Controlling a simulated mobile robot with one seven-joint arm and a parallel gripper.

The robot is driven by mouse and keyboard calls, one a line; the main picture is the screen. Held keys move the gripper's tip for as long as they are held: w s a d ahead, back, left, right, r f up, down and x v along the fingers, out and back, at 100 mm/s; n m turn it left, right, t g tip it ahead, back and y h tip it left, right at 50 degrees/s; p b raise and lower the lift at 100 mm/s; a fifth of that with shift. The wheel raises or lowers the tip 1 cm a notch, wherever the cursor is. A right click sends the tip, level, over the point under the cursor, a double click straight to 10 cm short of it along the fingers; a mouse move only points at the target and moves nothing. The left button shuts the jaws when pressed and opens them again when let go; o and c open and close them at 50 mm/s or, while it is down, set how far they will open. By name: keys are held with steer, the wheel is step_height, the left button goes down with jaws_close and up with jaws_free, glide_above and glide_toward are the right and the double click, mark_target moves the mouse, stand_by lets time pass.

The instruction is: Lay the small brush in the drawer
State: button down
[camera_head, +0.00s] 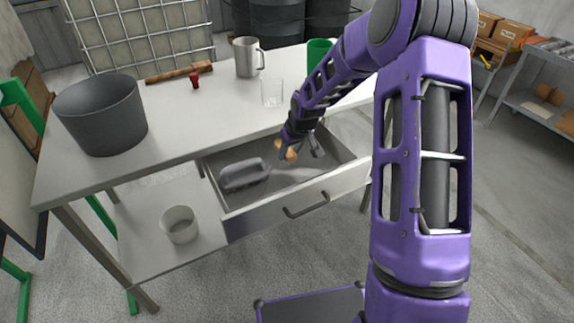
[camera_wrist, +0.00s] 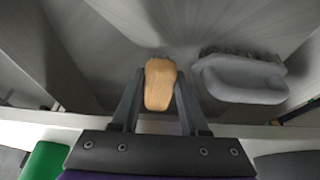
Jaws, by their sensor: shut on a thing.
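The small brush, a light wooden block (camera_head: 287,151), is between the fingers of my gripper (camera_head: 303,145) in the head view. The wrist view shows its rounded wooden back (camera_wrist: 160,84) between the two fingers of my gripper (camera_wrist: 160,95), which is shut on it. Its underside is mostly hidden. The drawer (camera_head: 300,203) under the table is pulled open. My gripper and the brush are over the drawer's inside, right of its middle. I cannot tell whether the brush touches the drawer floor.
A grey brush-like block (camera_head: 243,175) lies in the drawer's left part and also shows in the wrist view (camera_wrist: 240,82). Above, the tabletop (camera_head: 190,125) holds a grey bucket (camera_head: 102,115), a clear glass (camera_head: 272,93), a metal mug (camera_head: 247,58) and a long-handled wooden brush (camera_head: 180,73).

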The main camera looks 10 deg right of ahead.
mark_target(289, 163)
steer(key=shift+f+b, duration=0.3)
steer(key=shift+f, duration=2.15)
steer(key=shift+f, duration=0.25)
steer(key=shift+c, duration=2.1)
jaws_free()
steer(key=shift+r, duration=0.2)
steer(key=shift+r, duration=0.25)
steer(key=p+v, duration=0.2)
steer(key=v, duration=0.9)
steer(key=shift+s+r, duration=0.25)
